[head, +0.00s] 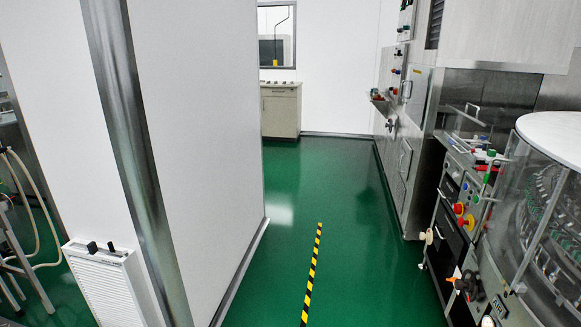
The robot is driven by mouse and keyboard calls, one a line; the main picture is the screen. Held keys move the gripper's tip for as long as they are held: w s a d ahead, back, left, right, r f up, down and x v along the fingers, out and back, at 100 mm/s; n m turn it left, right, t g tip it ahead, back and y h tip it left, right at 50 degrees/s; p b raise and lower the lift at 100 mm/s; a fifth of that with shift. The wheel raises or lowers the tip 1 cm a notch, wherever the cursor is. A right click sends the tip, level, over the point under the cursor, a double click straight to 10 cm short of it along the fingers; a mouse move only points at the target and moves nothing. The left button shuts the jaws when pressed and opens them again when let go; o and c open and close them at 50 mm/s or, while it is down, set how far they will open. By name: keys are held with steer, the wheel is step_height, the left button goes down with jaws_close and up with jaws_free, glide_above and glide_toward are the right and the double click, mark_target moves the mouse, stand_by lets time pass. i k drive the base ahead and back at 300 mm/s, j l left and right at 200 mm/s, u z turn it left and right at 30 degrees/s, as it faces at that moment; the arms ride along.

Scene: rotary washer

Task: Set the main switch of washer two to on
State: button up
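A rotary washer (548,135) with a clear curved guard and a white round top stands at the right edge of the head view. Its front control panel (476,190) carries red, yellow, green and black knobs and buttons. An orange-red part (457,276) sits lower on the same front. I cannot tell which machine is washer two, nor which control is the main switch or how it is set. My gripper is not in view.
A white partition (200,130) with a metal post stands left of centre. A white grille unit (104,280) and hoses are at lower left. Green floor (335,200) with a yellow-black stripe (312,270) is clear between. Steel cabinets (405,140) line the right; a beige cabinet (280,110) stands behind.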

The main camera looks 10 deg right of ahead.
mark_target(456, 208)
steer(key=i, duration=2.05)
steer(key=i+j+z, duration=0.2)
steer(key=i+z, duration=0.25)
steer(key=i, duration=0.25)
steer(key=i+j+z, duration=0.5)
steer(key=i, duration=0.2)
steer(key=i+j+z, duration=0.45)
steer(key=i+j, duration=0.15)
